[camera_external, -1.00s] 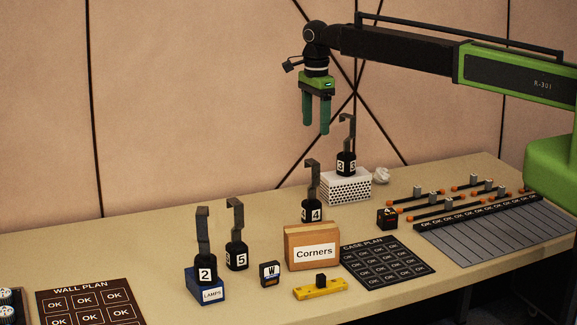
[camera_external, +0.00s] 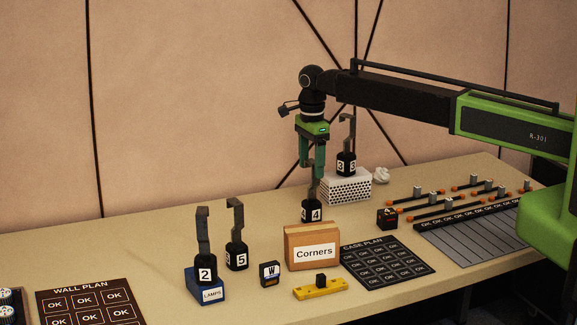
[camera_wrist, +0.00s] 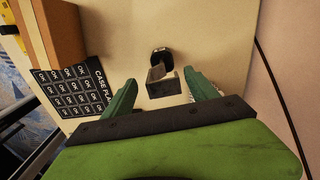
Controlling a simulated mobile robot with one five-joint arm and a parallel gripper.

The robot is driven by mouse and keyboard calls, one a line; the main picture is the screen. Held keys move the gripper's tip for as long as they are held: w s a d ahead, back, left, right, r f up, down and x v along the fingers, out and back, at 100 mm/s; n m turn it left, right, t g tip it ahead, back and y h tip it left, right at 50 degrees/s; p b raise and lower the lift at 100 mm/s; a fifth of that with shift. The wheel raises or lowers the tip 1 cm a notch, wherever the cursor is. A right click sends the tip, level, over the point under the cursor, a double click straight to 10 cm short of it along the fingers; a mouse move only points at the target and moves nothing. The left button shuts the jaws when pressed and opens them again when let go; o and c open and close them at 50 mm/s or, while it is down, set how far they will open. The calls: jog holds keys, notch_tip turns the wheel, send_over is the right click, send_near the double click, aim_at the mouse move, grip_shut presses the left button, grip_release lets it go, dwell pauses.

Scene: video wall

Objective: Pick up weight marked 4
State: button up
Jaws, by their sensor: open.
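The weight marked 4 (camera_external: 311,211) is a black block with a grey hooked handle, standing on the table behind the cardboard box. My gripper (camera_external: 311,170) is over it, pointing down, with its fingers around the upper handle. In the wrist view, the hook's grey top (camera_wrist: 164,83) lies between the two green fingertips of my gripper (camera_wrist: 163,85), with gaps on both sides. The black base (camera_wrist: 161,56) shows beyond the hook. The gripper is open. The fingers partly hide the handle in the external view.
The Corners box (camera_external: 312,247) stands just in front of weight 4. Weight 3 (camera_external: 346,163) stands on a white perforated block (camera_external: 346,187) to the right. Weights 5 (camera_external: 237,255) and 2 (camera_external: 205,268) are to the left. The CASE PLAN board (camera_external: 387,262) lies front right.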

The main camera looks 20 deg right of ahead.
aim_at(312, 192)
jog(key=f+b, duration=0.5)
jog(key=shift+w+d+f, duration=0.15)
jog(key=shift+w+d, duration=0.05)
jog(key=shift+w, duration=0.05)
jog(key=shift+r, duration=0.2)
jog(key=shift+c, duration=0.5)
grip_shut()
